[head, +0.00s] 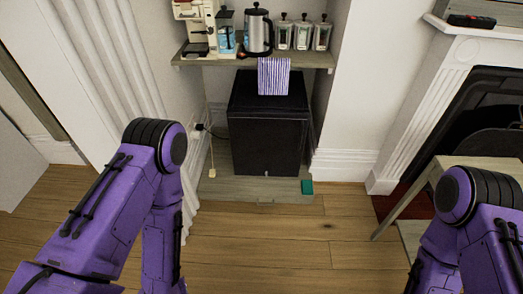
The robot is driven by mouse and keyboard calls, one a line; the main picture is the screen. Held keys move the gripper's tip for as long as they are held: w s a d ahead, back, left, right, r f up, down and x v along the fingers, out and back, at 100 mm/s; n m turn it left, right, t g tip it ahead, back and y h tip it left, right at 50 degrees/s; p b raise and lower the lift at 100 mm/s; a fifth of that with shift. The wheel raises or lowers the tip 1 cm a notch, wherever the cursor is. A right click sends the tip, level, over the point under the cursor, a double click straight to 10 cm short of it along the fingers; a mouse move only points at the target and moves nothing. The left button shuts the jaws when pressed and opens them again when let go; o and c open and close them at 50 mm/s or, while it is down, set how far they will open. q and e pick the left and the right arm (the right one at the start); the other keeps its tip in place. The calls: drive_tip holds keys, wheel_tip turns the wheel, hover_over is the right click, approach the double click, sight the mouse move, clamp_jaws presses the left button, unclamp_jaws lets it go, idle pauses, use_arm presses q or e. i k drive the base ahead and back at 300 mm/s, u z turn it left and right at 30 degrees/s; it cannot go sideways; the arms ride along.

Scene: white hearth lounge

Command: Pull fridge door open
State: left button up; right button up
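A small black fridge (265,148) stands on a low wooden base in the alcove, under a shelf. Its front faces me and its door looks closed. I cannot make out a handle. My two purple arms come in at the lower left and lower right, well short of the fridge. Both grippers are out of the picture, below its bottom edge.
The shelf (300,60) holds a coffee machine (197,25), a kettle (257,30) and several jars (302,34). A wooden table (450,165) and fireplace stand at right. The wooden floor (265,235) before the fridge is clear.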

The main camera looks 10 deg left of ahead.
sight(272, 142)
drive_tip(key=z, duration=0.65)
drive_tip(key=i, duration=1.1)
drive_tip(key=u, duration=0.45)
